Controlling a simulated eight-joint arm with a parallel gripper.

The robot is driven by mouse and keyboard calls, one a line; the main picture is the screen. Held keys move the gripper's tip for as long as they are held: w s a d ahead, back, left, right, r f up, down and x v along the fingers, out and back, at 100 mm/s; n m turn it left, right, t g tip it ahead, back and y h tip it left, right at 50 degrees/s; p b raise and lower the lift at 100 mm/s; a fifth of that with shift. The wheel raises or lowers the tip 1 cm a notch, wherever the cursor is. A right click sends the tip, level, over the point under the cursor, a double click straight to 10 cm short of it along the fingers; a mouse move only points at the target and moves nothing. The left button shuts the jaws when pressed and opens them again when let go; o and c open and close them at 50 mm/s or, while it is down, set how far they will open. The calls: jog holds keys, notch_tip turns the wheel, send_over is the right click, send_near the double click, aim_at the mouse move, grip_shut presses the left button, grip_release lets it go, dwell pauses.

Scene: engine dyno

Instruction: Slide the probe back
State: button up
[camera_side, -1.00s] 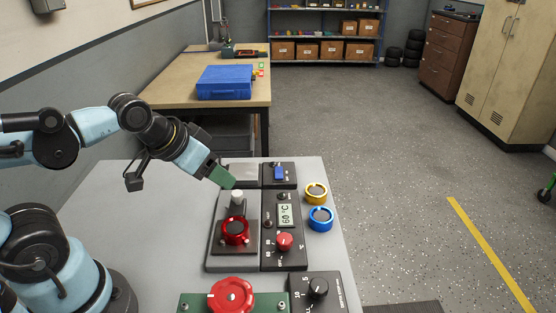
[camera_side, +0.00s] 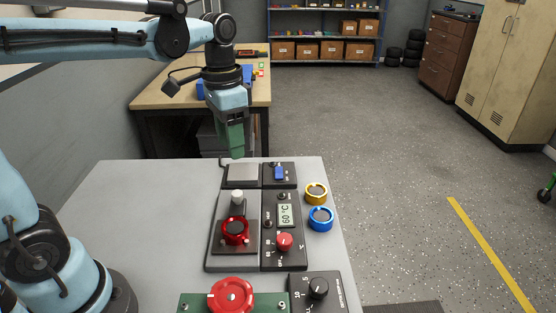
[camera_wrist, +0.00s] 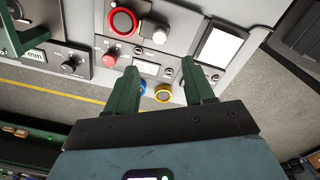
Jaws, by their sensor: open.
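A pale grey, round-topped cylinder (camera_side: 237,197), which may be the probe, stands behind a red ring with a dark centre (camera_side: 235,232) on a dark panel. The cylinder also shows in the wrist view (camera_wrist: 159,36), beside the red ring (camera_wrist: 123,22). I cannot tell for sure that it is the probe. My gripper (camera_side: 236,156) has green fingers and points down above the back edge of the grey table (camera_side: 130,215), near a flat light grey plate (camera_side: 243,174). In the wrist view my gripper (camera_wrist: 159,68) is open, with nothing held between its fingers.
Right of the cylinder is a panel with a 60 °C display (camera_side: 286,215) and a red knob (camera_side: 285,241). A blue switch (camera_side: 279,173) is behind it. Yellow (camera_side: 316,192) and blue (camera_side: 320,217) rings lie at the right edge. The table's left side is clear.

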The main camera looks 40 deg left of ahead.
aim_at(237, 192)
jog(key=shift+d+f, duration=0.15)
jog(key=shift+f, duration=5.85)
grip_shut()
